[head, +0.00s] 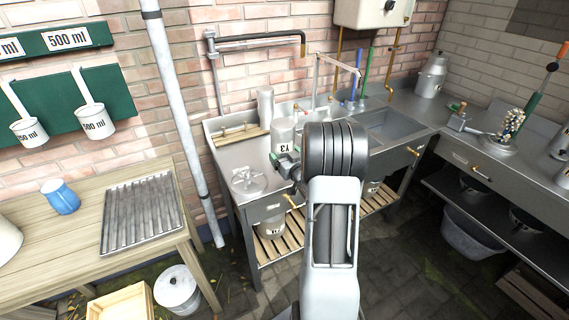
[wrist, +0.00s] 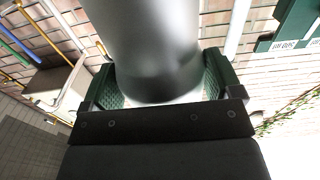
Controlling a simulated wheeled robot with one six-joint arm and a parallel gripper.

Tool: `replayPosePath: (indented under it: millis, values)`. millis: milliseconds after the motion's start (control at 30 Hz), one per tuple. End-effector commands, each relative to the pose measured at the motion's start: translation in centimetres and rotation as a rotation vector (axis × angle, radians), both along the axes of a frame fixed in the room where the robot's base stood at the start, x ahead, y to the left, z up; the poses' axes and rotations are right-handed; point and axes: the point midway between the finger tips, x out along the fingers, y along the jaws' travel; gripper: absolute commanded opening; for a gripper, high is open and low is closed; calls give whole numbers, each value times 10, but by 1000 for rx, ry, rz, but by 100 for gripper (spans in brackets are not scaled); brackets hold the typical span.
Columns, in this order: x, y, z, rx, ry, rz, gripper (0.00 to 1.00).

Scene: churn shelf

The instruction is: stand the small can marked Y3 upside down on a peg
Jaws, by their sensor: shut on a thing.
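The small metal can marked Y3 (head: 284,135) is above the left part of the metal bench, and its label appears inverted. My gripper (head: 286,160), with green fingers, is shut on it; my arm hides part of the grip. In the wrist view the can (wrist: 155,45) is a smooth grey cylinder between the two green pads of my gripper (wrist: 160,85). A wooden rack with pegs (head: 240,134) lies at the back left of the bench, left of the can. I cannot tell how high the can is above the bench.
A tall pale can or stack (head: 265,105) stands behind the held can. A round metal fitting with a cross handle (head: 248,180) sits at the bench's front left. Pipes and a tap (head: 322,75) rise behind, and a sink (head: 390,125) is to the right.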

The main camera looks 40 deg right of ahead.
Motion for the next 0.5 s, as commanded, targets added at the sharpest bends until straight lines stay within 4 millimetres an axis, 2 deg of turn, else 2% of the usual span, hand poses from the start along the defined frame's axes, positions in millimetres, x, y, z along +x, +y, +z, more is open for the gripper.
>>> replayPosePath:
  millis: [333,500]
  values:
    - [15,-9,-20,0,-2,2,52]
    - [17,-10,-41,2,1,2,52]
